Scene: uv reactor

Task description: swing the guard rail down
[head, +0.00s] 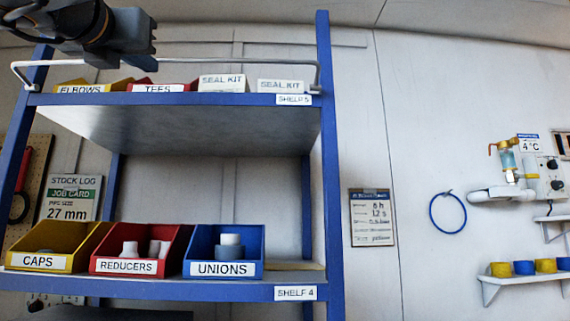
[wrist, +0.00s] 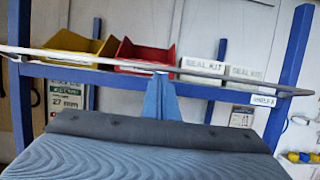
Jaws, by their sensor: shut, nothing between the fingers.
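The guard rail (head: 230,59) is a thin pale bar with bent ends, standing raised across the front of the top shelf, labelled SHELF 5 (head: 293,100). In the wrist view the rail (wrist: 110,64) crosses the full width in front of the bins. My gripper (wrist: 160,78) is shut and empty. Its blue-grey fingertips meet the rail's line near the middle of the wrist view; I cannot tell whether they touch it.
Behind the rail are a yellow bin (wrist: 75,42), a red bin (wrist: 143,52) and two seal kit boxes (head: 222,83). Blue uprights (head: 328,160) flank the shelves. The lower shelf (head: 200,287) holds yellow, red and blue bins.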

